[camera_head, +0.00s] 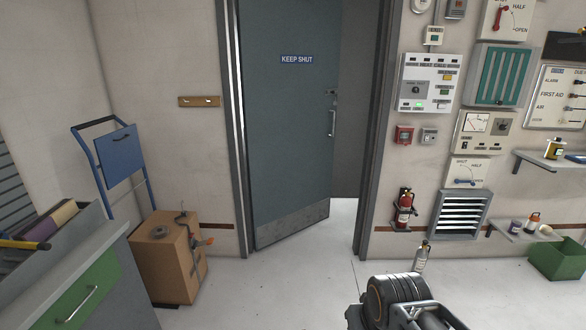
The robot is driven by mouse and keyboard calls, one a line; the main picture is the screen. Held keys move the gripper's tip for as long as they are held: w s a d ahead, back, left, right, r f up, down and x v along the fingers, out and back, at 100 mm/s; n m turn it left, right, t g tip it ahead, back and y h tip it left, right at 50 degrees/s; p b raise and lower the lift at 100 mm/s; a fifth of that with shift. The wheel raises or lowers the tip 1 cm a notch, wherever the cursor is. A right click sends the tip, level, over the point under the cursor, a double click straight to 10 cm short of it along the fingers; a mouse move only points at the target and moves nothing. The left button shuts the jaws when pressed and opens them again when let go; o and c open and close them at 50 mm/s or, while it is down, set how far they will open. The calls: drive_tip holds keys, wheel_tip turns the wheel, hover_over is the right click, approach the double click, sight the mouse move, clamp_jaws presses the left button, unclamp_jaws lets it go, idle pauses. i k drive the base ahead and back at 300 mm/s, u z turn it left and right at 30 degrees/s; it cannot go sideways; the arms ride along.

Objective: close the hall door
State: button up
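The hall door (285,130) is a dark blue-grey panel with a "KEEP SHUT" sign (297,59) near its top. It stands ajar in its grey frame (372,130), with its left edge at the left jamb. A gap shows between its right edge and the right jamb. A vertical pull handle (332,123) is near its right edge, with a small lock plate just above it. Part of my arm shows at the bottom right, well short of the door. My gripper's fingers cannot be made out.
A cardboard box (165,262) and a blue hand truck (121,157) stand left of the door. A fire extinguisher (404,210) is right of the frame, and a bottle (421,256) stands on the floor nearby. A green crate (560,262) sits far right. Floor before the door is clear.

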sight(289, 50)
drive_tip(key=z, duration=0.15)
drive_tip(key=i, duration=4.5)
